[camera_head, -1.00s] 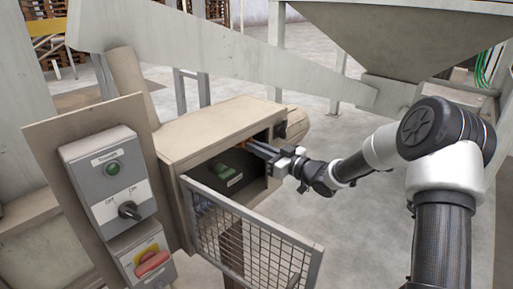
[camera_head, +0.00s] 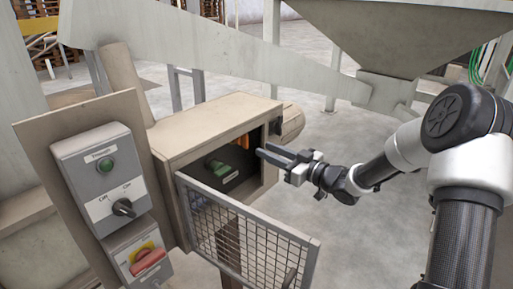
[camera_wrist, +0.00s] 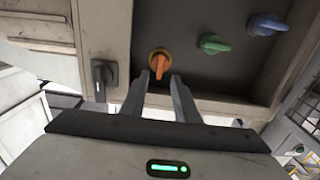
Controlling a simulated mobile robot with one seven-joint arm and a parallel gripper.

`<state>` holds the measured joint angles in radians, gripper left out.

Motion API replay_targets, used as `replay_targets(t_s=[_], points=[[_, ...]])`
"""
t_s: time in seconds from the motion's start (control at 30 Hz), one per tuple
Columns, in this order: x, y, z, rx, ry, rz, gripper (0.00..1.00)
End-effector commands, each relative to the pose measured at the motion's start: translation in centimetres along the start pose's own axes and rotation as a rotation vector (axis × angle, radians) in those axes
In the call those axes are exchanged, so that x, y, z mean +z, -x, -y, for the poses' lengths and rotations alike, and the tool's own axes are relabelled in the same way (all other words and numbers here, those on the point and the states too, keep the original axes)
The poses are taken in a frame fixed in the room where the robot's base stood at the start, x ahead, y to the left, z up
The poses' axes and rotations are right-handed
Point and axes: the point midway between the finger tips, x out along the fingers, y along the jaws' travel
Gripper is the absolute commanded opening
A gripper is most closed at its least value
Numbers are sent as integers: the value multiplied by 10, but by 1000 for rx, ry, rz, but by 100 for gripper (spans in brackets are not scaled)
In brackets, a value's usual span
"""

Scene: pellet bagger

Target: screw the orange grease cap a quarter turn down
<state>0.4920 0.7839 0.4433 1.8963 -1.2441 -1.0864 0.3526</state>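The orange grease cap (camera_wrist: 159,62) sits on the dark panel inside the open box in the wrist view. Its bar-shaped grip points roughly down the picture, toward my fingers. In the head view only an orange sliver (camera_head: 244,142) shows behind the box opening's edge. My gripper (camera_wrist: 159,79) is open and empty, its two fingers apart. In the wrist view the tips line up just below the cap, one to each side. In the head view my gripper (camera_head: 263,153) is at the right of the box opening, apart from the cap.
Green (camera_wrist: 213,44) and blue (camera_wrist: 267,25) caps sit right of the orange one. A black knob (camera_wrist: 103,75) is on the box frame at left. The mesh door (camera_head: 250,240) hangs open before the box. A switch panel (camera_head: 105,180) stands left.

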Motion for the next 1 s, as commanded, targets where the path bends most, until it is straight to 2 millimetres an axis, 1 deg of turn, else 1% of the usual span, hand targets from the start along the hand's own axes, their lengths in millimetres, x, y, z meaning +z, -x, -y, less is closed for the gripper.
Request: replay_targets(t_s=[0.03, 0.2, 0.3, 0.43, 0.5, 0.63, 1.0], points=[[1, 14, -1, 3, 1, 2, 28], [1, 55, -1, 4, 1, 1, 28], [0, 74, -1, 3, 1, 1, 28], [0, 92, 0, 2, -1, 0, 28], [0, 98, 0, 0, 0, 0, 28], [0, 104, 0, 0, -1, 1, 28], [-2, 101, -1, 15, 18, 24, 28]])
